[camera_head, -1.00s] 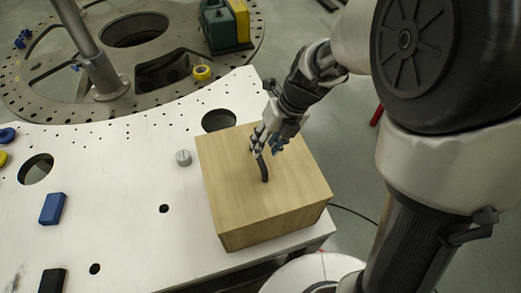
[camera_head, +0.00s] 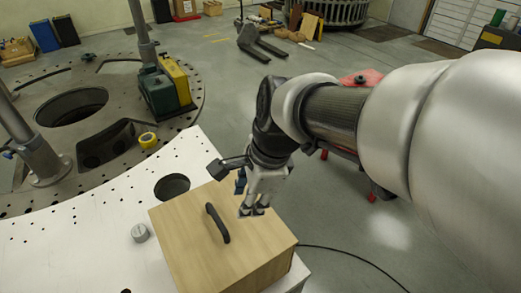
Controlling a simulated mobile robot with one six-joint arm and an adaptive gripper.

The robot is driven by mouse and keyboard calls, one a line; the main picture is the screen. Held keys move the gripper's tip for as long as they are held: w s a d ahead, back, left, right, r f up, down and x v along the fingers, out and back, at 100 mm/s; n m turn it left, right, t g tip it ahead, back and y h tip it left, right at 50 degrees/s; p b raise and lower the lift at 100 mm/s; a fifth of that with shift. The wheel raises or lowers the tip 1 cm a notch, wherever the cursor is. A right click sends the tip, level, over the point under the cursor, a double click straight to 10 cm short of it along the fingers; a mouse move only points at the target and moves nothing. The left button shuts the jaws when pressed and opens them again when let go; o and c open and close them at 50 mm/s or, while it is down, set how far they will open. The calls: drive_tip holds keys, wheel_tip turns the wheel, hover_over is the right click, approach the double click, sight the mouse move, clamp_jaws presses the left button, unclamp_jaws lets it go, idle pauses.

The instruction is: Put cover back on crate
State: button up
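The wooden crate (camera_head: 276,269) stands at the right end of the white plate. Its light wooden cover (camera_head: 185,232) lies on top, with a curved black handle (camera_head: 217,223) standing up from it. The cover appears level with the crate's sides, and no gap shows from here. My gripper (camera_head: 254,211) points down over the far right part of the cover, right of the handle and apart from it. Nothing is seen in it. Its fingertips are too small and overlapped to tell how far apart they are.
A grey knob (camera_head: 140,233) is on the white plate (camera_head: 60,250), left of the crate. A round hole (camera_head: 172,187) lies behind the crate. A yellow roll (camera_head: 148,140) and green and yellow cases (camera_head: 165,88) stand on the turret plate. A black cable (camera_head: 345,252) runs across the floor at right.

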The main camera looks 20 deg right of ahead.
drive_tip(key=s+d+r+n+t+h, duration=0.1)
drive_tip(key=s+d+n, duration=0.1)
drive_tip(key=s+n, duration=0.3)
drive_tip(key=s+d+r+n+t+h, duration=0.1)
drive_tip(key=s+d+n, duration=0.2)
drive_tip(key=n, duration=1.1)
drive_tip(key=s, duration=0.2)
drive_tip(key=shift+s+r, duration=0.2)
drive_tip(key=shift+s, duration=0.2)
drive_tip(key=shift+d, duration=0.1)
wheel_tip(320, 180, down, 23)
drive_tip(key=b, duration=2.3)
drive_tip(key=shift+r, duration=0.15)
